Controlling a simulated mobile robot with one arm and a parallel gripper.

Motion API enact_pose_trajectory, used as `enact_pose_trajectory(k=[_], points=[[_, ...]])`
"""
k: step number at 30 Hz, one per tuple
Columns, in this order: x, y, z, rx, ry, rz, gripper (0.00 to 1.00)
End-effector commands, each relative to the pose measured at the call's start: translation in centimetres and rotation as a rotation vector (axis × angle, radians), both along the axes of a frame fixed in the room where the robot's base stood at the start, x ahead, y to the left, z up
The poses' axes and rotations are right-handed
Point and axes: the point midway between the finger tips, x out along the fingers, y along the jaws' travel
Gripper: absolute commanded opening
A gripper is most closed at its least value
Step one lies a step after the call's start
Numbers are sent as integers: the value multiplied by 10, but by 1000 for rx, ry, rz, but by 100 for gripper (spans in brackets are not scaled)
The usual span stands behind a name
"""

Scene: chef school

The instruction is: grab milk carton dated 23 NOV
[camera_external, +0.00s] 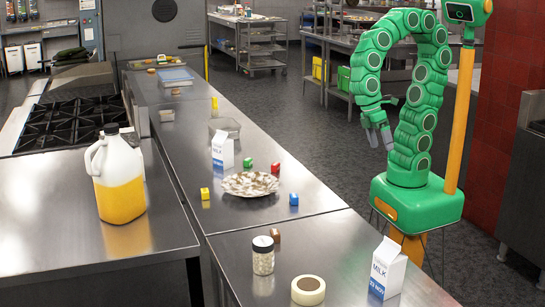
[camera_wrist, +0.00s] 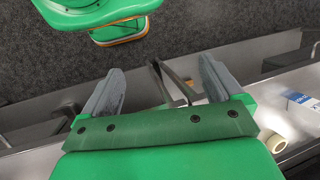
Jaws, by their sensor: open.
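A white milk carton (camera_external: 388,270) with a blue band stands upright at the near right end of the steel counter. Its band appears to read 23 NOV. It also shows at the right edge of the wrist view (camera_wrist: 298,101). A second milk carton (camera_external: 222,150) stands farther back on the counter; its date is too small to read. My gripper (camera_external: 379,138) hangs in the air right of the counter, above the floor, behind and above the near carton and apart from both cartons. In the wrist view my gripper (camera_wrist: 163,68) is open and empty.
A tape roll (camera_external: 308,290) and a jar (camera_external: 263,255) stand left of the near carton. A patterned plate (camera_external: 250,184) with small coloured cubes around it lies mid-counter. A jug (camera_external: 117,178) of orange liquid stands on the left counter.

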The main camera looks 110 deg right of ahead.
Motion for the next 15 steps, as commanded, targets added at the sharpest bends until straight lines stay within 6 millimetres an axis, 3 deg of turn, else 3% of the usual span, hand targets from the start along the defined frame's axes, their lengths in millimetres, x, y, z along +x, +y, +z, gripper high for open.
enact_pose_trajectory(k=[15], points=[[51, 135, 12, 309, 229, -103, 94]])
